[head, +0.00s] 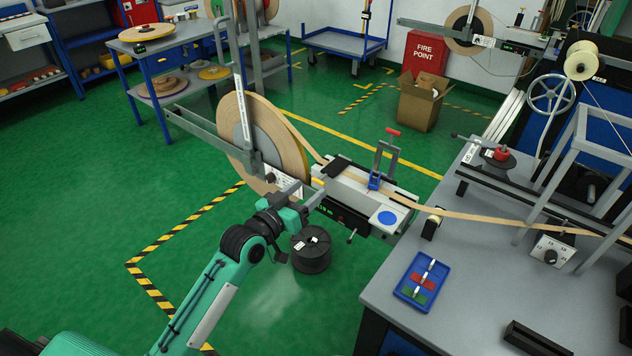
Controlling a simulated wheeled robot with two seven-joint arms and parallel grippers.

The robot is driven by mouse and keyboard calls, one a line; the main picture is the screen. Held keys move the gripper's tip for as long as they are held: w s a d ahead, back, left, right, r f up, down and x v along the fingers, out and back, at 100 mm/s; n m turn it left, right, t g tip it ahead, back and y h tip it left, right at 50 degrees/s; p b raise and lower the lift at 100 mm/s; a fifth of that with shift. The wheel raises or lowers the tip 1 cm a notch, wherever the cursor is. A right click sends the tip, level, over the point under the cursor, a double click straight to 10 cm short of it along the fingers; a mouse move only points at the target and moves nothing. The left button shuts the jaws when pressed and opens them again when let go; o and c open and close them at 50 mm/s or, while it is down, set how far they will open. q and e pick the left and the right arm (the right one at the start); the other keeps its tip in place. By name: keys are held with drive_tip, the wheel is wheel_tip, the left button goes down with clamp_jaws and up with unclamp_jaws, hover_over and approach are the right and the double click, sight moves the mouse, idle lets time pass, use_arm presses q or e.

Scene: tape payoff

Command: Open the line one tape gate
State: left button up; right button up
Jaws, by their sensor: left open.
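The unit I take for the line one tape gate (374,183) is a blue block with a grey upright frame and a red-tipped lever (393,132), on the pale payoff housing (350,191). The lever stands up; I cannot tell whether the gate is open or shut. The tan tape (460,214) runs from the big reel (292,150) across the housing to the bench. My left gripper (307,196) is open and empty, at the left end of the housing, left of and nearer than the gate. My right gripper is not in view.
The workbench (390,292) at right holds a blue tray (421,281) and a grey control box (552,250). A black spool (311,250) lies on the green floor below my gripper. A cardboard box (420,103) stands behind. Floor at left is clear.

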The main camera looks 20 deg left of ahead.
sight(317, 182)
use_arm(q)
drive_tip(key=x, duration=0.4)
drive_tip(key=shift+w, duration=0.1)
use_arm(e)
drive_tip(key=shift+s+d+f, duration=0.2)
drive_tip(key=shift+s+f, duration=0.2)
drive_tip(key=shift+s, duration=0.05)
use_arm(q)
clamp_jaws()
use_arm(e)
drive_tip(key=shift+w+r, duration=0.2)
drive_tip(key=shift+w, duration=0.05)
